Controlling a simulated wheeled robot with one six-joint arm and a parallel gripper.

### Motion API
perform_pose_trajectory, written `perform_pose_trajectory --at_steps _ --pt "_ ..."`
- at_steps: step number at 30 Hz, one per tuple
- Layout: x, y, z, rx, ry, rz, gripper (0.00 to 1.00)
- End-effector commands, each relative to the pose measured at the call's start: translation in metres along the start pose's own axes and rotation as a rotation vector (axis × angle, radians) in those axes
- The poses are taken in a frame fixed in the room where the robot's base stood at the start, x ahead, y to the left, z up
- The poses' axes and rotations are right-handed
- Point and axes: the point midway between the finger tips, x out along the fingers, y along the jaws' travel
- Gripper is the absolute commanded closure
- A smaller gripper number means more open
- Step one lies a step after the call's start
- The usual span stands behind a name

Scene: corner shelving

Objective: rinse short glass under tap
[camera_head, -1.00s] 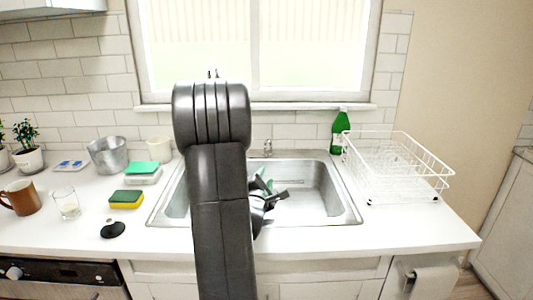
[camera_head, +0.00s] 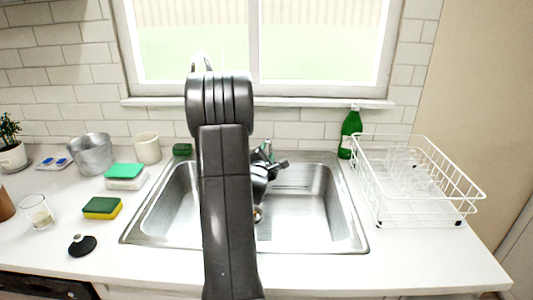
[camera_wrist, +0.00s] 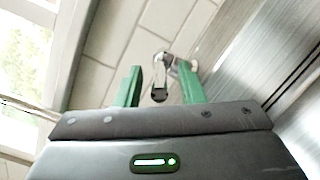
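A short clear glass (camera_head: 37,213) stands on the counter at the far left, with something pale brownish in its lower part. A steel sink (camera_head: 310,210) is in the middle, partly hidden by my arm. A curved chrome pipe (camera_head: 203,60), probably the tap's spout, shows above my arm before the window. My gripper (camera_head: 264,160) is at the sink's back, mostly hidden by my arm. In the wrist view its green fingers (camera_wrist: 160,84) stand apart, holding no glass. A chrome tap part (camera_wrist: 160,92) with a dark end appears between them; contact is unclear.
A wire dish rack (camera_head: 420,185) with clear glassware stands right of the sink, near a green bottle (camera_head: 350,133). Sponges (camera_head: 102,208), a black stopper (camera_head: 82,245), a metal pot (camera_head: 92,154) and a white cup (camera_head: 147,148) stand left. The front right counter is clear.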

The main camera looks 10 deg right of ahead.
Motion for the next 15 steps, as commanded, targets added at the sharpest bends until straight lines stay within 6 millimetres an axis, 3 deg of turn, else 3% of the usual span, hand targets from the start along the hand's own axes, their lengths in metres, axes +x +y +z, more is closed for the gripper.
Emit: perform_pose_trajectory --at_steps 5,10,15 --pt "-0.0001 -0.0001 -0.0001 0.0 0.0 0.0 0.65" --pt "-0.0002 -0.0001 -0.0002 0.0 0.001 0.0 0.98" --pt "-0.0003 -0.0001 -0.0003 0.0 0.001 0.0 1.0"
